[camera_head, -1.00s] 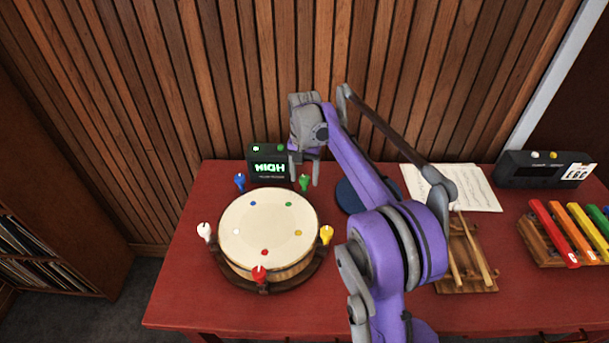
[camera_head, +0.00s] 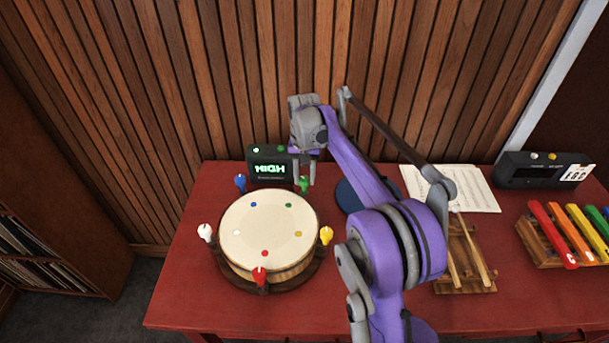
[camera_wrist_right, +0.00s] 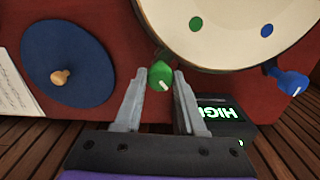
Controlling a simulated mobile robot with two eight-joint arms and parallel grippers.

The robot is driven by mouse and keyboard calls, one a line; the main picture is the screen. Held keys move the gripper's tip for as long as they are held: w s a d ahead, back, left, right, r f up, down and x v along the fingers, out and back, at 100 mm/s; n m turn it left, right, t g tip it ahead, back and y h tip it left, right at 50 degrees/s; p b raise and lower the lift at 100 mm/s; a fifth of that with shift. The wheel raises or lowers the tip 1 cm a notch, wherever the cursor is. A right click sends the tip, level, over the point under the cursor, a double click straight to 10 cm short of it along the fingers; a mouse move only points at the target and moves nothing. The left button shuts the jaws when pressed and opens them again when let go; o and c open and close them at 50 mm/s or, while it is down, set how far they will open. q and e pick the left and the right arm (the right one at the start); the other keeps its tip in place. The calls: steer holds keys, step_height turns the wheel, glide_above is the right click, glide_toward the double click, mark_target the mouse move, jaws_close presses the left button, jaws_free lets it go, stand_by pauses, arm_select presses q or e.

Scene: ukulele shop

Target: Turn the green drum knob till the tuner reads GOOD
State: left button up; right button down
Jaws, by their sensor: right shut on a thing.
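The round drum (camera_head: 268,228) stands on the red table with coloured knobs around its rim. The green drum knob (camera_head: 304,184) is at its back right. My right gripper (camera_head: 303,176) comes down over this knob from above. In the right wrist view the green knob (camera_wrist_right: 161,77), with a white mark, sits between the two fingers, which are shut on it. The tuner (camera_head: 270,165) stands behind the drum, and its lit green display reads HIGH. It also shows in the right wrist view (camera_wrist_right: 222,118), partly behind a finger. My left gripper is out of view.
A blue knob (camera_head: 240,182), a white knob (camera_head: 205,232), a red knob (camera_head: 259,276) and a yellow knob (camera_head: 326,235) ring the drum. A blue disc (camera_head: 348,200) lies to the right, partly behind my arm. Sheet music (camera_head: 470,186) and a xylophone (camera_head: 548,240) are farther right.

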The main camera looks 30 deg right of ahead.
mark_target(304, 179)
steer(key=shift+n+p, duration=0.35)
steer(key=shift+n, duration=1.25)
steer(key=c, duration=0.5)
jaws_free()
step_height(304, 179, up, 11)
steer(key=p, duration=0.1)
